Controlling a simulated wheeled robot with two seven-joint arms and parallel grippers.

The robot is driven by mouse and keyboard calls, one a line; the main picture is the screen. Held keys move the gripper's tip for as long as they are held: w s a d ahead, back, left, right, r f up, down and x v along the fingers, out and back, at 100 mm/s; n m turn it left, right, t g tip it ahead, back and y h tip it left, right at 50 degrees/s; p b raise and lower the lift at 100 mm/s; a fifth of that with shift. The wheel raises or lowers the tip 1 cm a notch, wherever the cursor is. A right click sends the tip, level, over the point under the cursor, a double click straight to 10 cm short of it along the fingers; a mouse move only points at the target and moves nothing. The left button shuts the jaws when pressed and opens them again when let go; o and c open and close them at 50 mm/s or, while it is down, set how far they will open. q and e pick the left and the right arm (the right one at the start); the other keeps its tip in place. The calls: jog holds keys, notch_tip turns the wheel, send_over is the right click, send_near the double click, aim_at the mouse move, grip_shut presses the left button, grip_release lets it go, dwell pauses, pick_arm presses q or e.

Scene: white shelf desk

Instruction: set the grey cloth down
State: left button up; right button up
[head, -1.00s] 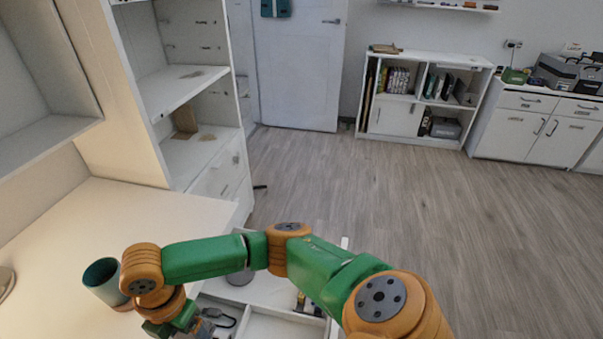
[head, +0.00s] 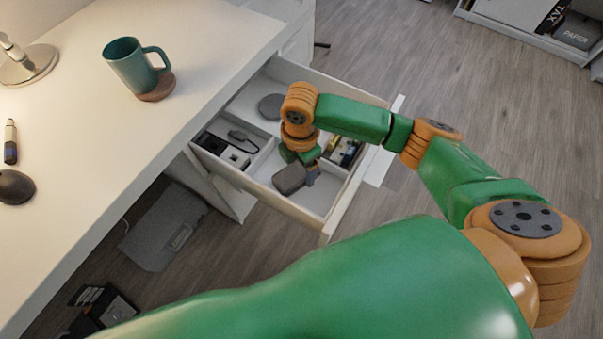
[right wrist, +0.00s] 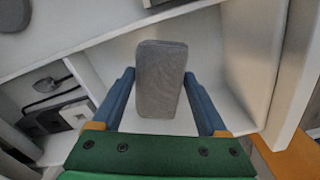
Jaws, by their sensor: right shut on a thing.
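The grey cloth (head: 290,179) is a folded, rounded block in or just above the front compartment of the open drawer (head: 330,225). My right gripper (head: 306,176) is shut on it from above. In the right wrist view the cloth (right wrist: 160,88) sits between the two blue fingers of my gripper (right wrist: 160,76), over the pale compartment floor. I cannot tell whether the cloth touches the floor. My left gripper is not in view.
The drawer's other compartments hold a dark round thing (head: 271,107), small dark items (head: 240,137) and narrow items (head: 343,150). A grey case (head: 163,228) lies below.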

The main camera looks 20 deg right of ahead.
aim_at(301, 169)
notch_tip(301, 169, down, 4)
jog(key=shift+r+b, duration=0.25)
jog(key=shift+b, duration=0.3)
jog(key=shift+f, duration=0.15)
jog(key=o, duration=1.2)
notch_tip(301, 169, up, 12)
jog(key=p, duration=0.3)
jog(key=shift+r+p, duration=0.2)
jog(key=shift+p, duration=0.15)
